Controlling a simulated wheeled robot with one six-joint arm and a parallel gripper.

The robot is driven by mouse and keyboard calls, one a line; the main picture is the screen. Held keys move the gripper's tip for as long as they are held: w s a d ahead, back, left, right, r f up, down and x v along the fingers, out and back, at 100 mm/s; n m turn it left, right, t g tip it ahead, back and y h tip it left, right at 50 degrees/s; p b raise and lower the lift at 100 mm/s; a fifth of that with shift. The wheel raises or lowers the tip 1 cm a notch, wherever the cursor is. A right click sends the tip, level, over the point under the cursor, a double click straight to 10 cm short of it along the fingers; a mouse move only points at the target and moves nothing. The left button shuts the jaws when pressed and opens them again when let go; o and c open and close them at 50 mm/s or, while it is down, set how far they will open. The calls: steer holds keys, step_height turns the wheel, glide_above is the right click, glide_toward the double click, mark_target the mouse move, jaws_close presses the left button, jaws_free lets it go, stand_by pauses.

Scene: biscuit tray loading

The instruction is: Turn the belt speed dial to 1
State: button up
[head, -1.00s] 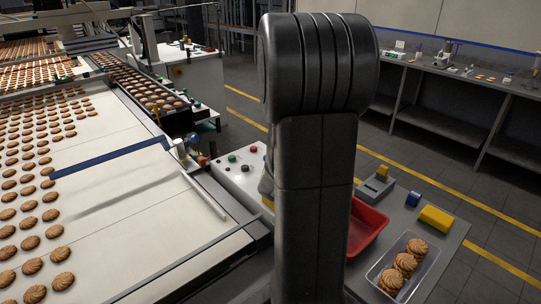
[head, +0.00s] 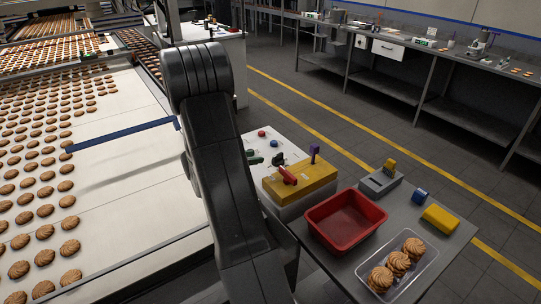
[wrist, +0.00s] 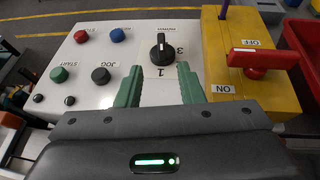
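The belt speed dial (wrist: 162,47) is a black round knob on the white control panel (wrist: 105,55). Its raised grip bar runs roughly up and down in the wrist view, with a pale mark near the upper end. A printed 1 lies just below the knob and a 3 to its right; the lettering appears upside down. My gripper (wrist: 160,69) is open and empty. Its two green fingers reach up from below, one on each side of the 1, with tips short of the knob. In the head view, my arm hides most of the gripper.
A yellow box (head: 300,185) with a red lever (wrist: 262,58) stands close right of the dial. Red (wrist: 82,36), blue (wrist: 118,35), green (wrist: 59,74) and black (wrist: 100,75) buttons lie left. A red bin (head: 345,222) and biscuit tray (head: 433,262) are on the table.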

mark_target(277, 155)
steer(key=p+x, duration=0.3)
steer(key=x, duration=0.9)
steer(key=shift+w+d+f, duration=0.15)
steer(key=shift+w+d, duration=0.05)
steer(key=shift+d, duration=0.1)
steer(key=shift+c, duration=0.4)
jaws_close()
